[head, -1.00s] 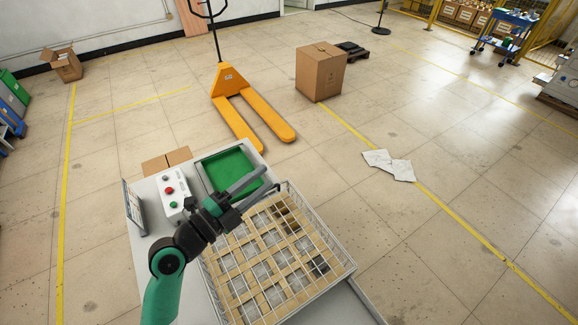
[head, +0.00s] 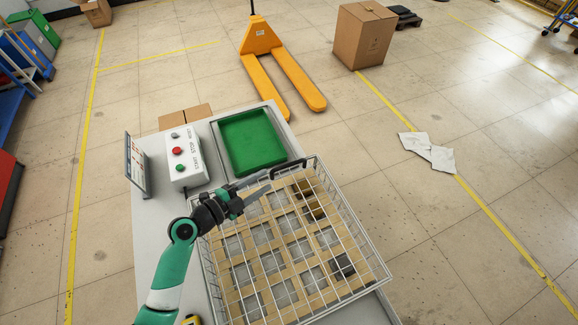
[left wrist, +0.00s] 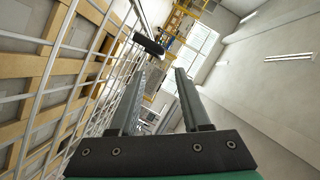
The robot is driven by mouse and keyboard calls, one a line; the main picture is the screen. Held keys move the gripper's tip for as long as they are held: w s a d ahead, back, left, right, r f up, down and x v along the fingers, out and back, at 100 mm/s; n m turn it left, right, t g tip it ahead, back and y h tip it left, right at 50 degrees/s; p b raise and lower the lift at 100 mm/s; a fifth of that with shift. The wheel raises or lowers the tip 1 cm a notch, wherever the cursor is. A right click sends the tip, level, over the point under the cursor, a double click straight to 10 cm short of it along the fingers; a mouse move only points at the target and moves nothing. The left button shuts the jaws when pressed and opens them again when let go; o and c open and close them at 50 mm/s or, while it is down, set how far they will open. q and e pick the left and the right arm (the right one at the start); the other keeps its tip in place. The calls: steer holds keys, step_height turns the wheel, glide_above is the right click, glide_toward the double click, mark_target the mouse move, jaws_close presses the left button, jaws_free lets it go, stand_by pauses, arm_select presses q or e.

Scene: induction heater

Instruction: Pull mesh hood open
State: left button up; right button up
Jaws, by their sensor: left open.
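The mesh hood (head: 362,238) is a pale wire cage with a black handle (head: 288,168) on its far edge. It lies down over a wooden grid (head: 262,268) with several compartments. My left gripper (head: 267,183) is open and empty, just left of and nearer than the handle, above the hood's far-left part. In the left wrist view, the fingers (left wrist: 160,72) are apart, the mesh runs along the left, and the handle (left wrist: 148,44) shows beyond the fingertips, with no visible grip on it. My right gripper is not in view.
A green tray (head: 250,142) lies behind the hood. A white control box (head: 187,162) with buttons and an upright panel (head: 137,165) stand on the grey table at left. A yellow pallet jack (head: 262,45), a cardboard box (head: 363,36) and white sheets (head: 428,150) are on the floor.

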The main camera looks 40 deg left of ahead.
mark_target(285, 167)
arm_select(q)
steer(key=x, duration=1.1)
steer(key=shift+w, duration=0.1)
jaws_close()
stand_by(0.9)
